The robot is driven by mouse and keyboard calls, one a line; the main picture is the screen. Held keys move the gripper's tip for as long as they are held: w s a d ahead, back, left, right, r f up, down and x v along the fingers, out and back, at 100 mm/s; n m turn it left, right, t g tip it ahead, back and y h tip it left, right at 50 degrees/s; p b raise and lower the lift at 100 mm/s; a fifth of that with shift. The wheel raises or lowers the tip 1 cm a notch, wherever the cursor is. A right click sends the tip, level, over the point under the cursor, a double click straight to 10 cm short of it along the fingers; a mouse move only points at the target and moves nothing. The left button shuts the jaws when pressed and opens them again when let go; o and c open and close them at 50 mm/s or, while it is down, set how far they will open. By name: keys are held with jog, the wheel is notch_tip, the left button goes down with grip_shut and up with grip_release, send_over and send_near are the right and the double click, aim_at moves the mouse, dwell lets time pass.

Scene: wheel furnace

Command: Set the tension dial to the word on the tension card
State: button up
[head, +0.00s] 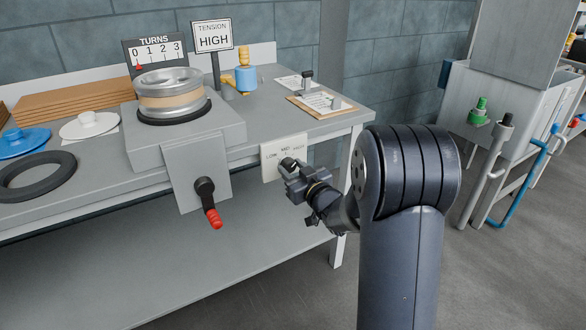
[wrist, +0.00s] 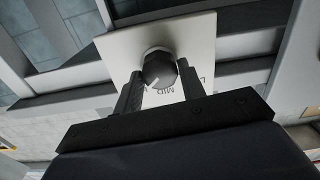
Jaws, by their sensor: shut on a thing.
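The tension card (head: 212,38) stands on a post at the back of the bench and reads HIGH. The tension dial's pale plate (head: 270,165) is on the bench's front edge, with LOW at left, MID in the middle and a partly unclear word at right. My gripper (head: 292,170) is shut on the dial's dark round knob (wrist: 159,70), one finger on each side. In the wrist view the labels are upside down, and the knob's white mark points to lower left, just left of MID. My finger hides part of the plate there.
A wheel-like drum (head: 170,92) sits on a grey housing with a red-handled crank (head: 211,212) in front.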

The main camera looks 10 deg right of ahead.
dwell(0.3)
jog(key=o, duration=1)
jog(key=shift+s, duration=0.1)
jog(key=p+v, duration=0.1)
jog(key=v, duration=0.9)
jog(key=shift+s+d+p, duration=0.15)
jog(key=shift+s+p, duration=0.15)
jog(key=b+x, duration=0.1)
jog(key=x, duration=1)
jog(key=shift+b, duration=0.35)
jog(key=shift+s, duration=0.1)
